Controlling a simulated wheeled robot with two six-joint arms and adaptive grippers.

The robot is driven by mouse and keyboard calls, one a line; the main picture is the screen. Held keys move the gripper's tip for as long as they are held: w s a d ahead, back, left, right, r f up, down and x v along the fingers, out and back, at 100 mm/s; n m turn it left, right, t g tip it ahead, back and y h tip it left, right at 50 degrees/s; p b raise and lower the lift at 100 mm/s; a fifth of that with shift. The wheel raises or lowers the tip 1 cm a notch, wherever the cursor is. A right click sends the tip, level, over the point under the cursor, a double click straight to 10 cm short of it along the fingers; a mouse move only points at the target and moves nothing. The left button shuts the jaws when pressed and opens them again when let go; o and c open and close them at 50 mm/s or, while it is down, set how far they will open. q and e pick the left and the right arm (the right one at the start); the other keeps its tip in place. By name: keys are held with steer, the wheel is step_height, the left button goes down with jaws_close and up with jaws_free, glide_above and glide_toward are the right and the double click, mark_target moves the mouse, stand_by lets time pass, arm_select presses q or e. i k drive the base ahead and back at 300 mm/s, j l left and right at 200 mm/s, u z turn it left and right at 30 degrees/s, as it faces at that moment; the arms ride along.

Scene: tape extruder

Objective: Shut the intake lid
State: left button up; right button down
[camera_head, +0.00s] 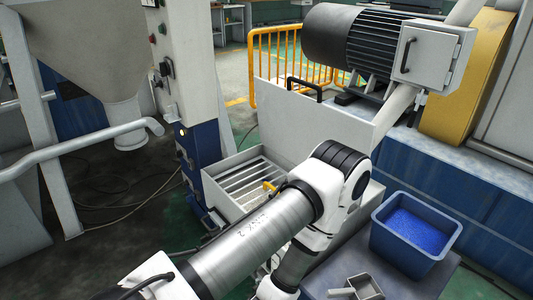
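The intake lid (310,122) is a pale grey panel standing raised behind the intake box (212,186), with a black handle (304,87) at its upper edge. The box is open and shows a grate of metal bars (243,183) inside. One of my arms crosses the lower middle of the view, in front of the box and the lid's lower right part, and hides some of both. Its wrist end runs down out of the picture. Neither gripper shows, and I see nothing touching the lid.
A blue bin of blue pellets (412,252) and a metal scoop (362,288) sit on a grey surface at lower right. A black motor (345,42) stands behind the lid. A grey hopper (95,45) and a pipe (80,142) are at left, with a yellow railing (262,62) behind.

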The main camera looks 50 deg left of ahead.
mark_target(292, 123)
steer(key=u, duration=1.35)
